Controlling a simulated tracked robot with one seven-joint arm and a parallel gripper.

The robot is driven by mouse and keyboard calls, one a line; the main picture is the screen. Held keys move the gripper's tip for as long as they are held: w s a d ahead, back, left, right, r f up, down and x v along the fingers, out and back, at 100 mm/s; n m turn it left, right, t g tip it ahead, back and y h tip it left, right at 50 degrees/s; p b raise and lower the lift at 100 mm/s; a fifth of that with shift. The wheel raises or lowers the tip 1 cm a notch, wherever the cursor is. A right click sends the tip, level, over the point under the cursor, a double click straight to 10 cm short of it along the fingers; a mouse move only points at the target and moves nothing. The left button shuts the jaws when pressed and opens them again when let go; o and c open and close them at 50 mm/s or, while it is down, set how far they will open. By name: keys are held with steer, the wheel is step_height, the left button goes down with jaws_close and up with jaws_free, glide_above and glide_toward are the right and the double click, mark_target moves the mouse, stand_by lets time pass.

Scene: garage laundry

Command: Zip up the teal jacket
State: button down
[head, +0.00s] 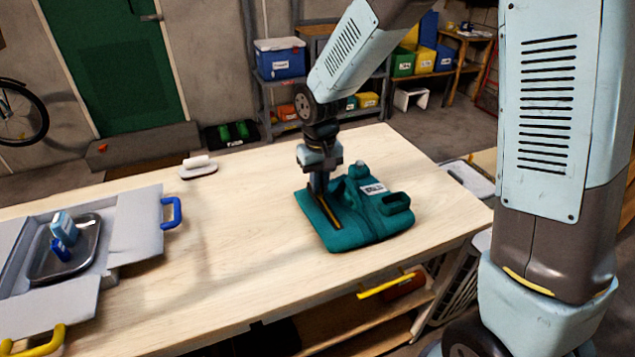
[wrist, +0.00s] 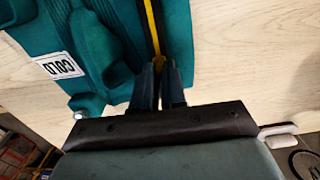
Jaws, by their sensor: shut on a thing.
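The teal jacket (head: 350,230) lies on the light wooden workbench in the head view, with a white label and a yellow and black zip strip along its left part. In the wrist view the jacket (wrist: 179,30) fills the upper left, its label reading "COLD". The zip strip (wrist: 152,28) runs down to my gripper. My gripper (head: 318,190) points down at the far end of the strip. Its two fingers (wrist: 159,72) are close together, shut on a small yellowish piece at the strip, likely the zip pull, mostly hidden between the fingertips.
A grey open case (head: 135,232) with a blue handle stands on the bench's left, holding a metal tray (head: 84,262) with blue items. A white-handled block (head: 198,167) lies at the back. Bare bench (head: 235,240) separates the case from the jacket.

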stand_by(0.6)
steer(key=shift+w+a, duration=0.4)
steer(key=shift+w, duration=0.4)
steer(key=shift+w+a, duration=0.4)
steer(key=shift+w, duration=0.4)
steer(key=shift+w+a, duration=0.4)
steer(key=shift+w, duration=0.4)
steer(key=c, duration=1.2)
jaws_free()
steer(key=shift+o, duration=0.2)
step_height(320, 180, up, 14)
steer(key=shift+f, duration=0.15)
